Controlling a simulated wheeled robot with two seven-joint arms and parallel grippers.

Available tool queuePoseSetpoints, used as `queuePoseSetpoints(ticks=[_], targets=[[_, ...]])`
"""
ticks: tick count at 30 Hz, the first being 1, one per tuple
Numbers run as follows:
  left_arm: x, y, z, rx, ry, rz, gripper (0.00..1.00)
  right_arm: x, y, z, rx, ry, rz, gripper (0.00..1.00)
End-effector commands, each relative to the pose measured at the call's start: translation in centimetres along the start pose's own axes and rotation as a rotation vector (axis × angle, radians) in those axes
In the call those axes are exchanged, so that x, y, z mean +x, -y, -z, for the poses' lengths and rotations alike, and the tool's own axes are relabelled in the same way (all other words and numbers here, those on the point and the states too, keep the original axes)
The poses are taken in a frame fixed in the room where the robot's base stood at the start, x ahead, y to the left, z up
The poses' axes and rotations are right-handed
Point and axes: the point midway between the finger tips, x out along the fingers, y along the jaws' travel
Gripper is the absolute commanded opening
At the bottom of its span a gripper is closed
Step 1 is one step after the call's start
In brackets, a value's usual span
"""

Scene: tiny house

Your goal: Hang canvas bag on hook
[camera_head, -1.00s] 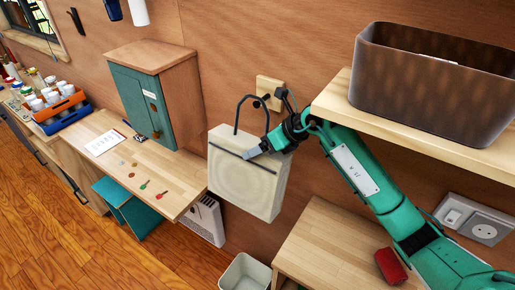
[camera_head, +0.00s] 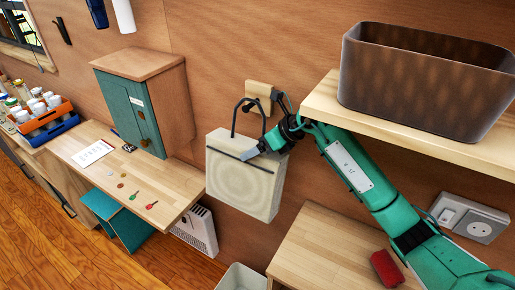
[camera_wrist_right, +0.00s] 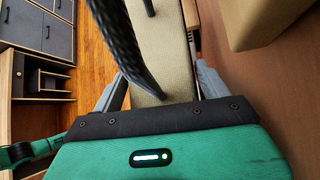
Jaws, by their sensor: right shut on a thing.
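The cream canvas bag (camera_head: 242,182) hangs upright against the wooden wall side in the head view, with its dark strap handle (camera_head: 235,117) standing up as a loop. My right gripper (camera_head: 257,150) is shut on the bag's top edge at its right side. In the right wrist view the bag (camera_wrist_right: 160,50) lies between the fingers (camera_wrist_right: 160,90), with the black strap crossing in front. The wooden hook plate (camera_head: 261,89) is on the wall just behind the handle's top. The handle overlaps the plate in view; I cannot tell whether it is around the hook. My left gripper is not in view.
A shelf (camera_head: 322,95) with a dark brown bin (camera_head: 420,90) is close to the right of my gripper, above my arm. A wooden table (camera_head: 320,240) with a red object (camera_head: 385,268) is below. A desk (camera_head: 175,180) with a teal cabinet (camera_head: 130,110) stands left.

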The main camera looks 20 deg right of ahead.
Motion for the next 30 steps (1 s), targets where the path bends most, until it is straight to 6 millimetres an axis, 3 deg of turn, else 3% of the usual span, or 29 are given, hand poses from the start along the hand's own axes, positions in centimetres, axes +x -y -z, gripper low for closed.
queuePoseSetpoints(ticks=[14,15,18,30], targets=[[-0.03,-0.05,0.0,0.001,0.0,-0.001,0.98,-0.08,-0.02,-0.11,0.0,0.003,0.0,0.21],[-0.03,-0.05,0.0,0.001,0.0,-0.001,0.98,-0.08,-0.02,-0.1,0.0,0.003,0.0,0.81],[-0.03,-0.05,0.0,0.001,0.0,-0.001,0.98,-0.07,-0.01,-0.09,0.0,0.002,0.0,1.0],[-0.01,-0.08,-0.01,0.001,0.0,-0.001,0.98,0.04,0.05,0.1,0.002,-0.002,0.0,1.0]])
